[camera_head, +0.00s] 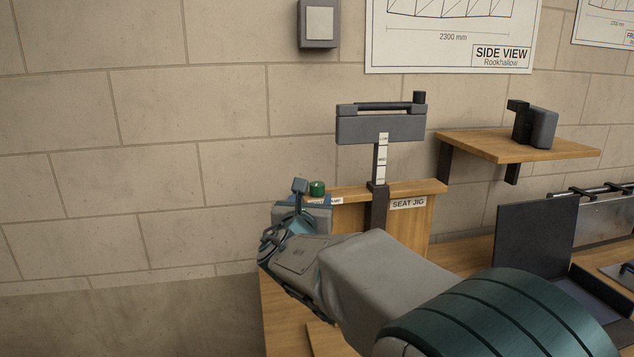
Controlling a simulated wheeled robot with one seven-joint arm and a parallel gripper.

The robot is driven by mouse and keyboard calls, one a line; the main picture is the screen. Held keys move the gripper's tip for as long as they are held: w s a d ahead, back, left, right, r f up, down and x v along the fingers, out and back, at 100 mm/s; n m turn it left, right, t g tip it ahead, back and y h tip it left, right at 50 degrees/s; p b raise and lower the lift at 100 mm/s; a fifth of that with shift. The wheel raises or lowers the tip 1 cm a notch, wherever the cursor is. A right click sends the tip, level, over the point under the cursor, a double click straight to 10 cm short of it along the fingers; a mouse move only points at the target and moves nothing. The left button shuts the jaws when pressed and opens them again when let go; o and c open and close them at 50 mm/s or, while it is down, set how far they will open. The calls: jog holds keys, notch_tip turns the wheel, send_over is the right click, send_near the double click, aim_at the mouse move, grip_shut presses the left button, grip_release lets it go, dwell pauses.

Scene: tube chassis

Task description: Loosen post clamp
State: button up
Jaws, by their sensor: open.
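The seat jig (436,205) is a wooden stand with a "SEAT JIG" label on its front. A dark post (377,207) rises from it, with a white-marked strip (381,160) and a wide grey head (380,129) on top. Left of the post is a partly hidden label (331,201) ending in "AMP". Beside it are a green round knob or lamp (317,188) and a small grey lever-like piece (300,186). My gripper (270,237) is at the jig's left end, just below these, open. My wrist hides much of it, and I cannot tell whether it touches anything.
A wooden wall shelf (500,147) with a dark grey block (536,124) is at the right. A dark upright panel (535,233) stands on the bench below it. A grey wall box (319,24) and a side-view poster (450,35) hang above. The left wall side is clear.

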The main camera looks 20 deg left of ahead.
aim_at(318, 184)
jog(key=w, duration=0.3)
jog(key=w+a+p, duration=0.1)
jog(key=w, duration=0.6)
jog(key=shift+a+p, duration=0.35)
jog(key=c, duration=1)
